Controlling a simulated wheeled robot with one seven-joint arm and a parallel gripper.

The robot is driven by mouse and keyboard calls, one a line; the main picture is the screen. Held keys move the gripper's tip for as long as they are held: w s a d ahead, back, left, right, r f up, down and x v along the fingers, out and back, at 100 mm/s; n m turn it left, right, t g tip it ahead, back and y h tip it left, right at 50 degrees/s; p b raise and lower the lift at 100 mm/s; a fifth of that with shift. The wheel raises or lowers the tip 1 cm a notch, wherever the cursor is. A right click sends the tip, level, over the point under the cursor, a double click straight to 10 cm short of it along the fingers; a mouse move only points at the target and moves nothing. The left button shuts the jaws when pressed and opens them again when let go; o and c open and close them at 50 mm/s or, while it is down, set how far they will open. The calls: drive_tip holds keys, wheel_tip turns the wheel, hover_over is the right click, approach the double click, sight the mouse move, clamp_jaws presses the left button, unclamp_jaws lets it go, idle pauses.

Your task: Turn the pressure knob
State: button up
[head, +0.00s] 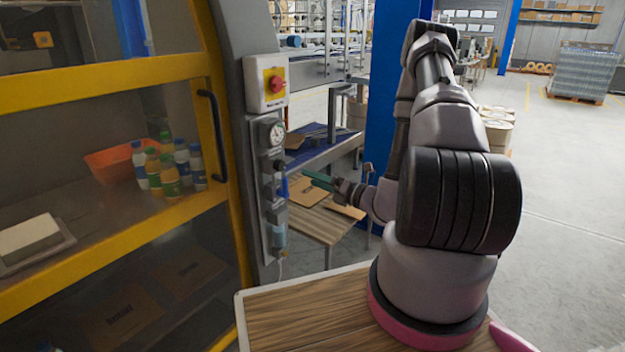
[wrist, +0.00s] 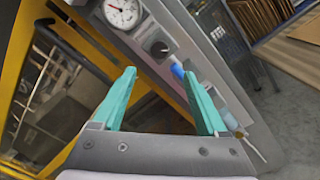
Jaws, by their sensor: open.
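The black round knob (wrist: 160,48) sits on a grey panel just below a white-faced pressure gauge (wrist: 122,12) in the wrist view. The knob also shows small in the head view (head: 278,166), under the gauge (head: 273,132). My gripper (wrist: 159,73) has two teal fingers spread apart with nothing between them. In the wrist view the knob appears just beyond the gap between the fingertips, apart from them. In the head view my gripper (head: 318,180) is to the right of the panel, pointing left towards it.
A blue lever (wrist: 178,70) is just below the knob, near the right fingertip in the picture. A red switch on a white box (head: 276,83) is above the gauge. A yellow-framed machine door with a black handle (head: 212,135) stands to the left. A wooden table (head: 325,222) lies below my gripper.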

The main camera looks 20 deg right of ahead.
sight(282, 167)
drive_tip(key=w+a+n, duration=0.2)
drive_tip(key=w+n, duration=0.1)
drive_tip(key=w+a+n, duration=0.2)
drive_tip(key=w+n, duration=0.1)
drive_tip(key=w+a+n, duration=0.2)
drive_tip(key=n, duration=0.1)
drive_tip(key=shift+w+a+r+n, duration=0.25)
drive_tip(key=shift+w+a+n, duration=0.05)
drive_tip(key=shift+w, duration=0.1)
idle(0.4)
clamp_jaws()
